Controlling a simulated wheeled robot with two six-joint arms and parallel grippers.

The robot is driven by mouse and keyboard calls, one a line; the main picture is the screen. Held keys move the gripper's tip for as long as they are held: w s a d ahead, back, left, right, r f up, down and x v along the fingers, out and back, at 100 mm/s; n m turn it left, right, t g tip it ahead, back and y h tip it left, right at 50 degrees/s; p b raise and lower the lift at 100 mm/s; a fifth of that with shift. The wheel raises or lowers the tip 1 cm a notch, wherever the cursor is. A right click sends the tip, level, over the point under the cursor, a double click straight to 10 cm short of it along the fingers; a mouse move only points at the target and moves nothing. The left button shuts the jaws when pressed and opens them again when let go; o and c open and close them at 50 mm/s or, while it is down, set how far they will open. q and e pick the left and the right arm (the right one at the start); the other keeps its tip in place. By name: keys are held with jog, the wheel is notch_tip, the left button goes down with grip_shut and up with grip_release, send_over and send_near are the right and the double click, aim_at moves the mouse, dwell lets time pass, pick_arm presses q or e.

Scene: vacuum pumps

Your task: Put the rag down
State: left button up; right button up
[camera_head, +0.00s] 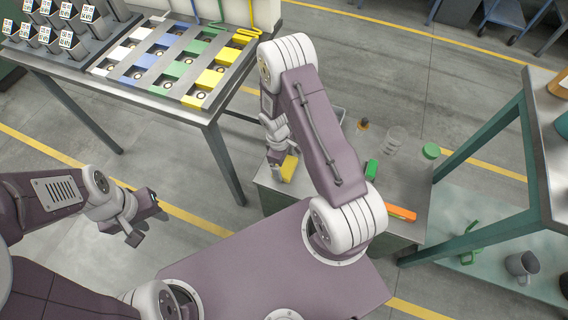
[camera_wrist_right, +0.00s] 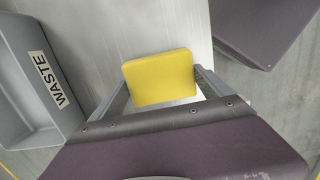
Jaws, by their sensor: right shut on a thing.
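The yellow rag (camera_wrist_right: 160,77) looks like a flat block with rounded corners. It sits between the two fingers of my right gripper (camera_wrist_right: 163,92), which is shut on it. In the head view the rag (camera_head: 289,168) shows at the left end of the grey cabinet top (camera_head: 330,205), below my right gripper (camera_head: 283,160). I cannot tell whether it touches the top. My left gripper (camera_head: 143,218) is open and empty over the floor, well left of the cabinet.
A grey bin marked WASTE (camera_wrist_right: 32,85) stands left of the rag in the wrist view. A green item (camera_head: 371,170), an orange item (camera_head: 401,213), a clear jar (camera_head: 394,139) and a green-capped bottle (camera_head: 429,155) stand farther right. A table with coloured trays (camera_head: 212,80) is behind.

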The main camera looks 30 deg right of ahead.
jog(key=o, duration=0.9)
jog(key=shift+f, duration=0.15)
jog(key=r+p, duration=0.1)
jog(key=r, duration=0.2)
jog(key=w+r, duration=0.1)
jog(key=r, duration=0.2)
jog(key=a+r+p, duration=0.1)
jog(key=r, duration=0.2)
jog(key=shift+w+p, duration=0.15)
jog(key=shift+p, duration=0.2)
jog(key=s+a+r+m, duration=0.1)
jog(key=s+r+m, duration=0.1)
jog(key=s+r, duration=0.1)
jog(key=s+a+r+m+t, duration=0.1)
jog(key=s+r+m, duration=0.2)
jog(key=r, duration=0.3)
jog(key=s+a+r+m+t+y, duration=0.1)
jog(key=s+a+r+m, duration=0.1)
jog(key=s+r+m, duration=0.1)
jog(key=shift+s+r, duration=0.25)
jog(key=shift+r, duration=0.35)
jog(key=shift+s+r, duration=0.25)
jog(key=shift+r, duration=0.35)
